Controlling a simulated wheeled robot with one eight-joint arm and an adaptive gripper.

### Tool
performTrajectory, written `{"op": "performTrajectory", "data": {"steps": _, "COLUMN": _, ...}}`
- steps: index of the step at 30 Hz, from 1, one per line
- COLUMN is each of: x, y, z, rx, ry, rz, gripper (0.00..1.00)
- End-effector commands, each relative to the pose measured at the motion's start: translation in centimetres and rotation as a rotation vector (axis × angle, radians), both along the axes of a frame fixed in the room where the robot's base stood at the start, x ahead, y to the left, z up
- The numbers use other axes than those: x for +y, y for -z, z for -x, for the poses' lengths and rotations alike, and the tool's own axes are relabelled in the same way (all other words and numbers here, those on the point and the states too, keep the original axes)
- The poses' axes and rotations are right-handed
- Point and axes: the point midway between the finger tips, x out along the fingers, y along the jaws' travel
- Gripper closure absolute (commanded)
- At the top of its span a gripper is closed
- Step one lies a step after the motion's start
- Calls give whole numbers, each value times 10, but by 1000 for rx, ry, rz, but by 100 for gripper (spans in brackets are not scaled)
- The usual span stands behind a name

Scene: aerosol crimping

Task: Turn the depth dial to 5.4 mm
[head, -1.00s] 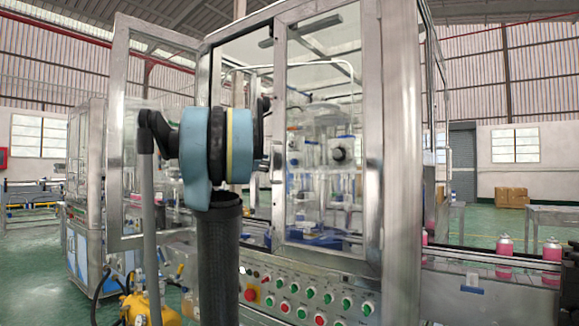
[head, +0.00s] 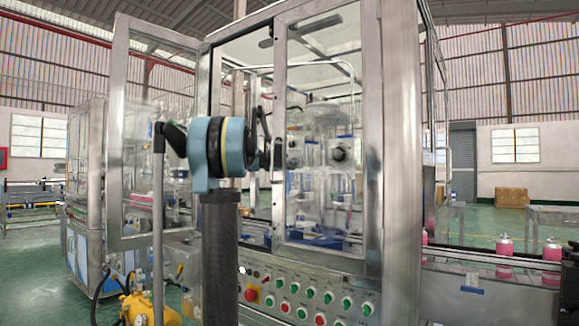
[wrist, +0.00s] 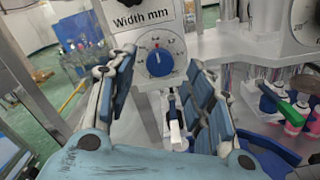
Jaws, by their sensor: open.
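In the wrist view a blue knob (wrist: 159,62) on a white dial face sits under a label reading "Width mm" (wrist: 141,16). Its pointer is orange-red and points roughly up; the scale numbers are too small to read surely. My gripper (wrist: 158,68) is open, its two padded fingers on either side of this knob in the picture, with nothing between the pads; contact is not visible. A second dial (wrist: 305,18) is cut off at the upper right edge; its label is out of view. In the head view a dark round dial (head: 341,152) shows through the machine's glass.
The machine's hinged glass door (head: 117,135) stands open at the left. A metal frame post (head: 373,200) borders the opening. A button panel (head: 310,295) lies below. Pink cans (wrist: 292,118) and a green part (wrist: 288,105) are right of my fingers.

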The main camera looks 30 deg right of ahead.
Motion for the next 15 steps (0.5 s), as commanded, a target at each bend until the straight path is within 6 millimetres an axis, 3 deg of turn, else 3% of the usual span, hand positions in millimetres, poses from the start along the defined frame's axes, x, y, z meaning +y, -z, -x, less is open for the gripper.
{"op": "performTrajectory", "data": {"steps": 6, "x": -24, "y": 0, "z": -10, "rx": 0, "ry": 1, "rz": 0, "gripper": 52}}
{"op": "performTrajectory", "data": {"steps": 15, "x": -32, "y": 0, "z": -13, "rx": 0, "ry": -1, "rz": 0, "gripper": 52}}
